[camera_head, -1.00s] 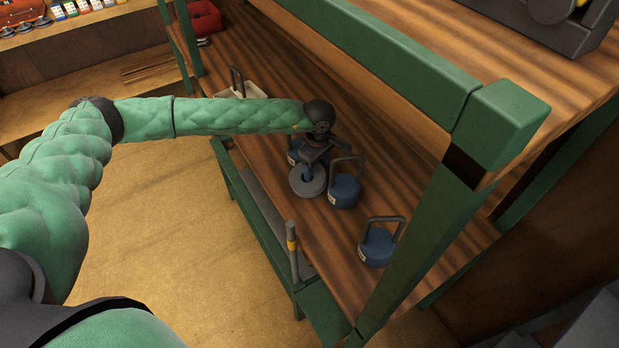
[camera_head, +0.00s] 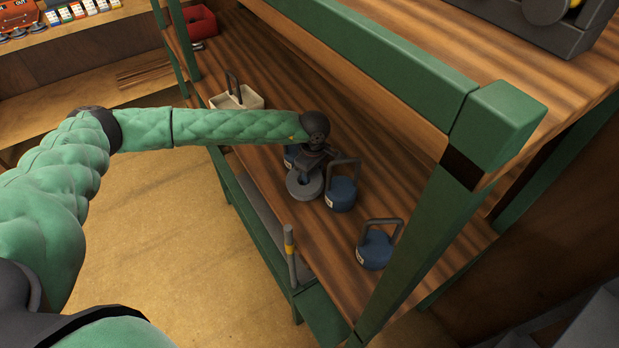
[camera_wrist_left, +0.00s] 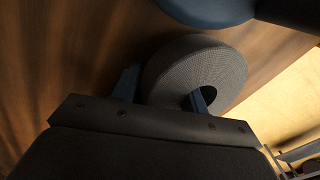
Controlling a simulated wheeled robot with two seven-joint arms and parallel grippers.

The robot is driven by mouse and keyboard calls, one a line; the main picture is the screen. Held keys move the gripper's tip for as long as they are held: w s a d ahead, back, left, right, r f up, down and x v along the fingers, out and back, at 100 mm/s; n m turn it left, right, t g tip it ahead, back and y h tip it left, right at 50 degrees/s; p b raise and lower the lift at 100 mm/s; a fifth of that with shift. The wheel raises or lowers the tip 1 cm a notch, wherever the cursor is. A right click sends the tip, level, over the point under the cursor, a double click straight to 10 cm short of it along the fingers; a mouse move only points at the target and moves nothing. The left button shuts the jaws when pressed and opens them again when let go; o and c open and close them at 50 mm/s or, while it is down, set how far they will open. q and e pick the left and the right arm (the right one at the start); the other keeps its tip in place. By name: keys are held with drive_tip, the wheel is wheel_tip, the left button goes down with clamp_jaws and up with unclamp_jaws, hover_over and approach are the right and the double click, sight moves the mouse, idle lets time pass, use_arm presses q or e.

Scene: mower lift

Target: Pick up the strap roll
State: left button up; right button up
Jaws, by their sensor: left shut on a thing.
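The strap roll (camera_head: 301,187) is a dark grey ring with a hole in its middle, on the wooden shelf near its front edge. My left gripper (camera_head: 311,173) reaches down onto it from above. In the left wrist view, the strap roll (camera_wrist_left: 205,68) is between the blue fingers of my left gripper (camera_wrist_left: 163,90). One finger is in the hole and the other is on the outside of the ring. The gripper is shut on the roll. I cannot see a gap between roll and shelf. My right gripper is not in view.
A blue handled weight (camera_head: 341,194) stands close right of the roll. Another (camera_head: 375,248) stands nearer me, and a third (camera_head: 291,157) is partly hidden behind my gripper. A pale tray (camera_head: 250,98) is farther left. Green posts and an upper shelf (camera_head: 400,80) frame the space.

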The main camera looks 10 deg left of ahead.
use_arm(q)
drive_tip(key=shift+r, duration=0.5)
wheel_tip(320, 180, up, 8)
drive_tip(key=shift+f+p, duration=0.1)
drive_tip(key=shift+p, duration=0.4)
drive_tip(key=shift+r, duration=0.6)
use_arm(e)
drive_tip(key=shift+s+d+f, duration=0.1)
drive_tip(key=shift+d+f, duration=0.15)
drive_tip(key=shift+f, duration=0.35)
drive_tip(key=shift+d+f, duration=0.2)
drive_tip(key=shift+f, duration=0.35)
